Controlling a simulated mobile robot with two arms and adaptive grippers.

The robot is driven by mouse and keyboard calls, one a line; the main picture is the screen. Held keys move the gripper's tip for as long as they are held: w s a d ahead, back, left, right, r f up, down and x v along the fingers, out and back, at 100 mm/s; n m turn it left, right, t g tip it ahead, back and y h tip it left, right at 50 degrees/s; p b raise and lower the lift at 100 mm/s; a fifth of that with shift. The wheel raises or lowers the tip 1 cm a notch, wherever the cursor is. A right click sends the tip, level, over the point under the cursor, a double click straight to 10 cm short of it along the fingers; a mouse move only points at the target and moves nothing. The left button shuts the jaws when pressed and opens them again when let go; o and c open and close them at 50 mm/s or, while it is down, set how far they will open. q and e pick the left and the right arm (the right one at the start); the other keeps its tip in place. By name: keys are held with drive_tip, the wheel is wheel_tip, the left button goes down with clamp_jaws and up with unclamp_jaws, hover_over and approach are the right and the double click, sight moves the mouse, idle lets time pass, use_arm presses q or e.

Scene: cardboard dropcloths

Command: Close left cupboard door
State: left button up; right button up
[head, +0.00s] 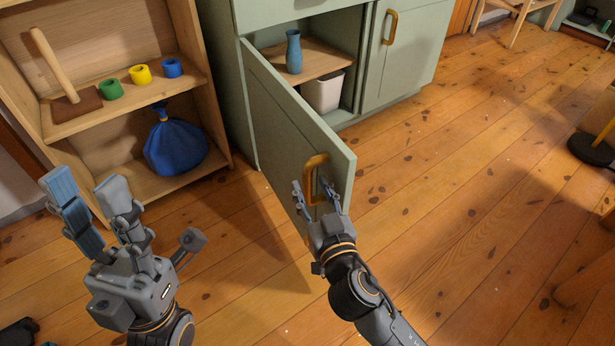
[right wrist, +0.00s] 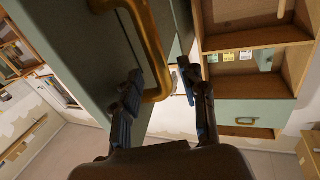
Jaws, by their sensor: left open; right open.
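The left cupboard door (head: 290,135) is pale green and stands wide open, swung out from the cabinet toward me. Its orange handle (head: 312,180) is near the free edge; it also shows in the right wrist view (right wrist: 153,50). I cannot tell whether the fingers touch the door. My left gripper (head: 88,195) is open and empty, in front of the wooden shelf, apart from the door.
The open cupboard holds a blue vase (head: 293,52) and a white bin (head: 323,92). The right cupboard door (head: 408,50) is shut. A wooden shelf (head: 130,105) at left holds colored rings and a blue bag (head: 175,145). The floor at right is mostly clear.

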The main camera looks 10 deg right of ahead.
sight(309, 182)
drive_tip(key=shift+w+a, duration=0.2)
drive_tip(key=shift+w, duration=0.7)
drive_tip(key=shift+w+a, duration=0.15)
drive_tip(key=shift+w, duration=0.7)
drive_tip(key=shift+c, duration=0.3)
clamp_jaws()
